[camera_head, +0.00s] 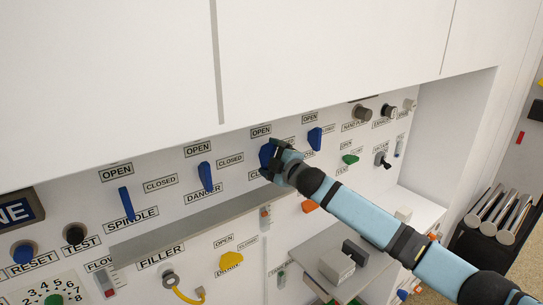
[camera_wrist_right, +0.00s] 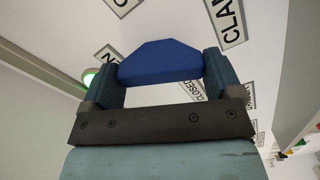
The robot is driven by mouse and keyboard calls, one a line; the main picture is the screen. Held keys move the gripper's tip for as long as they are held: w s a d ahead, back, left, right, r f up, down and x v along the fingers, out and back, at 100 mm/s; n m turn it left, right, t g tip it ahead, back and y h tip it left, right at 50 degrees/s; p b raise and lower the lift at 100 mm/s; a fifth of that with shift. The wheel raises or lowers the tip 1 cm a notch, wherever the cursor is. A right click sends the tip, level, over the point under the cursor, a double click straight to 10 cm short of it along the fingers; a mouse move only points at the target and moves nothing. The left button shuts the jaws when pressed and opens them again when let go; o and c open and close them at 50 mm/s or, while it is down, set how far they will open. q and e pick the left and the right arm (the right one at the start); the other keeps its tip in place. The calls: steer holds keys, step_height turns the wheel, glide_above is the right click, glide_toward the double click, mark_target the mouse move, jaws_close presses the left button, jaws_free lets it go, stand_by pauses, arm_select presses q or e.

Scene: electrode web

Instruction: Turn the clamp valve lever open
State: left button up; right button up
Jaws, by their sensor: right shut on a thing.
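The clamp valve lever (camera_head: 265,155) is a blue handle on the white panel, under an OPEN sign (camera_head: 261,131). My right gripper (camera_head: 274,160) reaches it from the lower right and covers part of it. In the right wrist view the blue lever (camera_wrist_right: 160,62) sits between the two fingers of my right gripper (camera_wrist_right: 159,78), which is shut on it. A partly cut-off sign starting with CLAM (camera_wrist_right: 229,20) shows beside it. The lever's exact angle is hard to tell in the head view. My left gripper is not in view.
Similar blue levers stand on the panel: spindle (camera_head: 127,203) and danger (camera_head: 205,176) to the left, another (camera_head: 315,138) close on the right. A grey shelf (camera_head: 190,220) juts out below. A yellow lever (camera_head: 231,260) and a grey ledge (camera_head: 320,245) are lower down.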

steer(key=n+p, duration=0.1)
steer(key=n, duration=0.3)
steer(key=shift+n, duration=0.3)
steer(key=shift+f, duration=0.1)
stand_by(0.4)
steer(key=o, duration=0.7)
steer(key=shift+o, duration=0.2)
steer(key=shift+s, duration=0.1)
steer(key=b+v, duration=0.2)
steer(key=v, duration=1.1)
steer(key=shift+s+d, duration=0.25)
steer(key=shift+s, duration=0.05)
